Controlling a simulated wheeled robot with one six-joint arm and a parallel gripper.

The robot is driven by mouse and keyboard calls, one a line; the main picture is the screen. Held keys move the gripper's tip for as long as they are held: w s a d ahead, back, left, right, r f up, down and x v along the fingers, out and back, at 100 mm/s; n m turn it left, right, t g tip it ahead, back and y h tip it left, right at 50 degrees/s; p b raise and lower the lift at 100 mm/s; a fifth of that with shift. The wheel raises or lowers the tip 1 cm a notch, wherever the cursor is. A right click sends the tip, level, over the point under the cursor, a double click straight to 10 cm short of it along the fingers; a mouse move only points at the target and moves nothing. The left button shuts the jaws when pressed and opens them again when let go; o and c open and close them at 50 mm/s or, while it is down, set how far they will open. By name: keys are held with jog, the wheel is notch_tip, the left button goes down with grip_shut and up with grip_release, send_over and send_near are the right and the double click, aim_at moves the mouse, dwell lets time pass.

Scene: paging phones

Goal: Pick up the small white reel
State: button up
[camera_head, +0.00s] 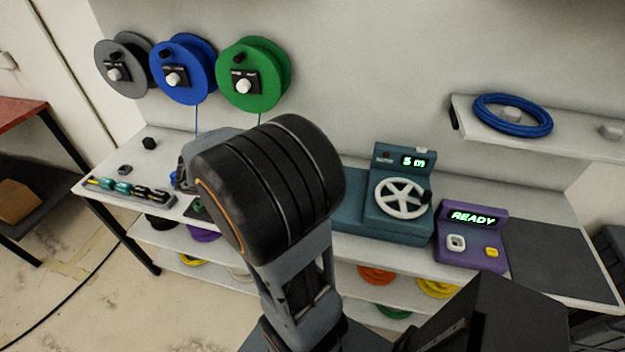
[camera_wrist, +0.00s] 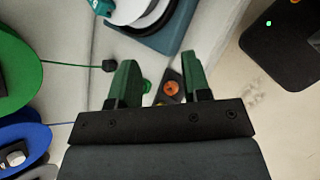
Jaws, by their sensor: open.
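An orange round knob (camera_wrist: 171,88) on a dark block shows past the fingers, close to the right one. My arm covers the middle of the head view and hides the fingers there.
Grey (camera_head: 120,68), blue (camera_head: 183,70) and green (camera_head: 250,75) spools hang on the wall. A teal machine (camera_head: 368,222) with a white handwheel and a purple READY box (camera_head: 470,235) stand on the bench. Coloured reels sit below. A blue coil (camera_head: 512,115) lies on the right shelf.

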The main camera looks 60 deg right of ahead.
jog(key=d+f+n+h, duration=0.1)
jog(key=d+f+n, duration=0.1)
jog(key=d, duration=0.3)
jog(key=d+f+n+g+h, duration=0.1)
jog(key=d+f+n+h, duration=0.1)
jog(key=d, duration=0.4)
jog(key=d+f+n+h, duration=0.1)
jog(key=d+f+n, duration=0.1)
jog(key=d, duration=0.4)
jog(key=shift+s+d+f+n+g+h, duration=0.1)
jog(key=shift+d+f+n+g+h, duration=0.1)
jog(key=shift+f+n+g+h, duration=0.15)
jog(key=shift+p+x, duration=0.95)
jog(key=shift+x, duration=2.25)
jog(key=shift+a+f, duration=0.1)
jog(key=shift+c, duration=0.2)
grip_shut()
